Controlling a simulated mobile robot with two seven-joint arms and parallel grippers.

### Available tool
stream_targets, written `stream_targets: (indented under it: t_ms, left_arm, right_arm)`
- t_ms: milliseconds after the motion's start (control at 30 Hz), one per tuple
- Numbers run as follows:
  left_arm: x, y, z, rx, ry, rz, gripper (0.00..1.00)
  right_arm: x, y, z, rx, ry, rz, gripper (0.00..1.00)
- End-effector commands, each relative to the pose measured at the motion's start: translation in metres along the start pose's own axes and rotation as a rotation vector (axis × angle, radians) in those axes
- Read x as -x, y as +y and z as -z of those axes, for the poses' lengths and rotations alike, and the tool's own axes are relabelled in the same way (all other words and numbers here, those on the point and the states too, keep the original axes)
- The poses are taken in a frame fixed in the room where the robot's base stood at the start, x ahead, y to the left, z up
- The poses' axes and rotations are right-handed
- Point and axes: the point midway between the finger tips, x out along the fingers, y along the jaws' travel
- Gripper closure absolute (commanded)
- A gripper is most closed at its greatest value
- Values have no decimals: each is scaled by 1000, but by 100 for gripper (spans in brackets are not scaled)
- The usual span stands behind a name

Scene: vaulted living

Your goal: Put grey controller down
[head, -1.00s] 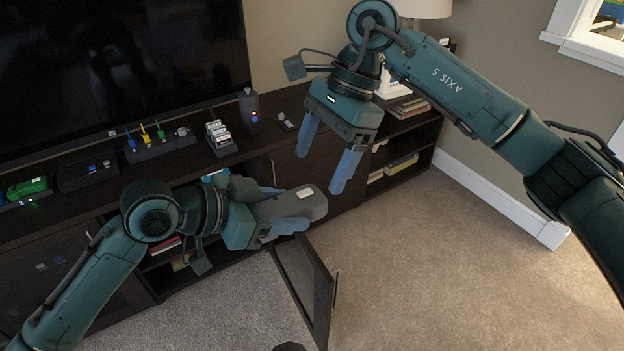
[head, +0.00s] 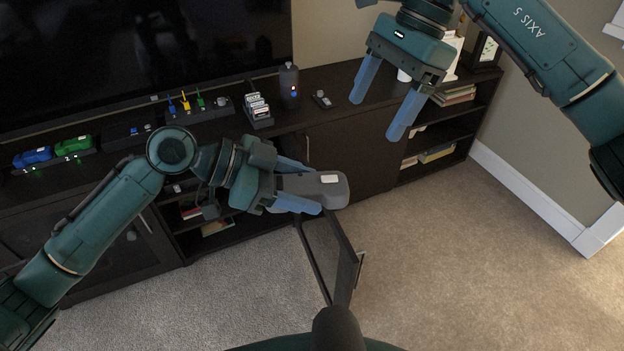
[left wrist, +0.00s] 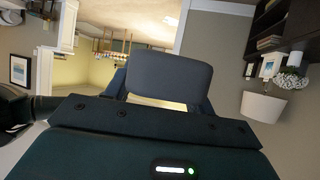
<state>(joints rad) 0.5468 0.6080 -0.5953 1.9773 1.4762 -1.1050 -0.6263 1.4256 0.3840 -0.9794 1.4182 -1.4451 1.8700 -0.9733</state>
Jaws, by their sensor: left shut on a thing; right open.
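The grey controller (head: 322,187) is a blocky grey piece with a small white patch on top. My left gripper (head: 300,188) is shut on it and holds it in the air in front of the dark media console (head: 350,150). The controller also shows as a dark grey rounded block (left wrist: 169,80) between the fingers in the left wrist view. My right gripper (head: 385,106) is open and empty, in front of the right part of the console top.
An open cabinet door (head: 338,262) juts out below the held controller. The console top holds a green controller (head: 74,145), a blue controller (head: 33,156), a card rack (head: 257,110), a dark cylinder (head: 289,86) and a small remote (head: 322,99). A TV (head: 140,55) stands behind. Carpet (head: 450,240) is clear at right.

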Motion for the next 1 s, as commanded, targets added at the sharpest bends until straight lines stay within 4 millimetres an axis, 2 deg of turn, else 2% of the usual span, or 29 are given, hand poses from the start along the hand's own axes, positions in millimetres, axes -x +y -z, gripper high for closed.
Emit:
stream_targets:
  t_ms: [233,500,667,867,1000]
  left_arm:
    - [6,1,-3,-43,0,-77,78]
    - [6,1,-3,-44,1,-78,78]
    - [6,1,-3,-43,1,-78,78]
    - [6,1,-3,-43,1,-78,78]
    - [6,1,-3,-43,1,-78,78]
  right_arm:
    - [-1,3,-3,-34,6,15,20]
    - [-9,25,-20,-258,10,109,20]
    - [-14,32,-25,-334,3,137,20]
    - [-36,30,-26,-345,1,137,20]
    - [-63,26,-25,-344,-1,136,20]
